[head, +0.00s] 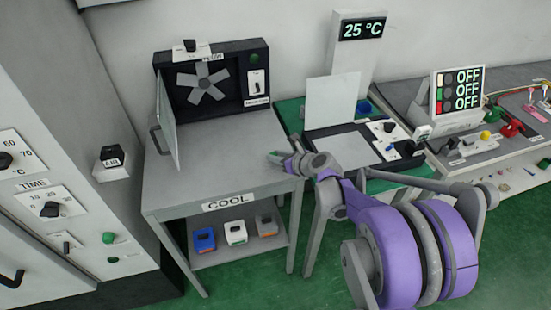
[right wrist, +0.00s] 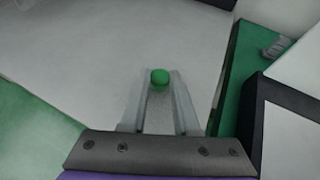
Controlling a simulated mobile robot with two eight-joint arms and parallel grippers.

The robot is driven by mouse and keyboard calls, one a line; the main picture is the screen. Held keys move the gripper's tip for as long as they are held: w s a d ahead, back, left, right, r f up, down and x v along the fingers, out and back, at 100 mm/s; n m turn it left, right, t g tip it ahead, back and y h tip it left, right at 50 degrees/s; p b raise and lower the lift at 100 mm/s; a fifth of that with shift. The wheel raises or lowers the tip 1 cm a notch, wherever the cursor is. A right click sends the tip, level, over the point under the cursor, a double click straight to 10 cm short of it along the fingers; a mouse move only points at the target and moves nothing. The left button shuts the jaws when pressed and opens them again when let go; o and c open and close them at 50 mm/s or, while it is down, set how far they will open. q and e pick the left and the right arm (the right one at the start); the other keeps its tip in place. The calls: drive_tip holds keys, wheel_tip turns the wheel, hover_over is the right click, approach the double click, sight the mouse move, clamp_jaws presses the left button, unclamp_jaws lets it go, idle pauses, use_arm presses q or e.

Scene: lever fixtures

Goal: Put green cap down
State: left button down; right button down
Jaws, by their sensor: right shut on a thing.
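My right gripper (head: 277,157) reaches in from the right, and its fingertips are over the right part of the grey table marked COOL (head: 205,174). In the right wrist view the green cap (right wrist: 160,76) sits between the fingertips, and the gripper is shut on it. The pale table top (right wrist: 95,45) lies beyond and below the cap. I cannot tell how high the cap is above the table. My left gripper is in neither view.
A fan box (head: 210,85) with an open clear door stands at the back of the grey table. Blue, white and grey boxes sit on its lower shelf (head: 237,257). A green-topped table (head: 289,112) with a panel device adjoins on the right. The grey table's front middle is clear.

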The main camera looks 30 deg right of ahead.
drive_tip(key=shift+f, duration=0.45)
drive_tip(key=shift+f, duration=0.15)
drive_tip(key=c, duration=0.7)
unclamp_jaws()
drive_tip(key=shift+o, duration=0.2)
